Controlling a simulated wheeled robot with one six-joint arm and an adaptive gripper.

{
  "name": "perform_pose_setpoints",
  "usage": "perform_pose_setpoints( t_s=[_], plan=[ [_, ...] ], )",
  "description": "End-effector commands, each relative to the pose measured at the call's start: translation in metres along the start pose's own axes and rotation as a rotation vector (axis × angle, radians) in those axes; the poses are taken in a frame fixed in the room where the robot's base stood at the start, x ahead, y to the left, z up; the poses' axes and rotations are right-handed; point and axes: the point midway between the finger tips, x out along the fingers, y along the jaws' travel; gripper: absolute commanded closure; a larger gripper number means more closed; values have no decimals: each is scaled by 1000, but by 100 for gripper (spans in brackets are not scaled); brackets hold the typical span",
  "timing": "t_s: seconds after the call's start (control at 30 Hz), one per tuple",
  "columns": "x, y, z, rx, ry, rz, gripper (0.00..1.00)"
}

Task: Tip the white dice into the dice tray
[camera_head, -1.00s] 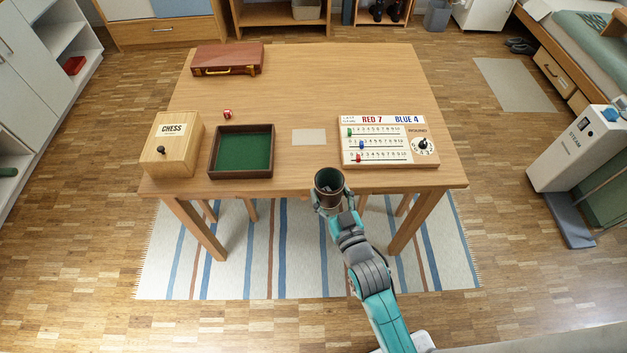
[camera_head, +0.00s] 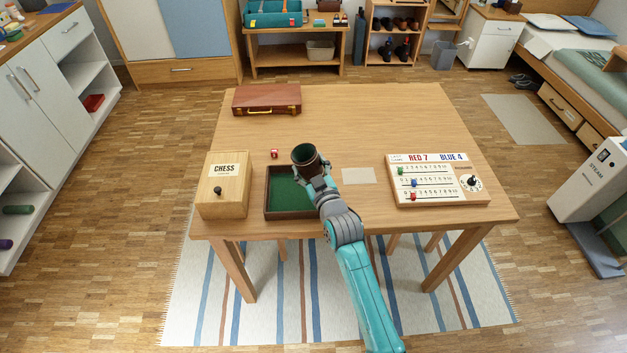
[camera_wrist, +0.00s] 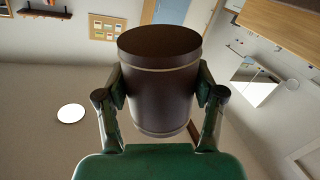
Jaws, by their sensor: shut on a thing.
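My gripper (camera_head: 317,176) is shut on a dark brown dice cup (camera_head: 306,164). In the wrist view the cup (camera_wrist: 160,85) sits between both fingers. In the head view the cup is above the back right part of the dice tray (camera_head: 267,195), a dark wooden box with green lining. The cup looks close to upright or slightly tilted, with its mouth towards the head camera. The white dice cannot be made out; the inside of the cup is dark. The cup and gripper hide the tray's right side.
A red die (camera_head: 274,154) lies on the table just behind the tray. A wooden chess box (camera_head: 222,190) stands to its left. A score board (camera_head: 436,182) and a pale card (camera_head: 358,176) lie to the right. A brown case (camera_head: 266,100) lies at the back.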

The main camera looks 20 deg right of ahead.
Motion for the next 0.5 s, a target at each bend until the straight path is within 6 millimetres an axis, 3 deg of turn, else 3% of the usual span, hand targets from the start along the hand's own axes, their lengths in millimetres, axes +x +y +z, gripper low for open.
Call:
perform_pose_setpoints(
  t_s=[0.27, 0.5],
  plan=[
    [8, 4, -1, -50, -9, 0, 68],
    [6, 8, 17, -286, -53, -1, 68]
  ],
)
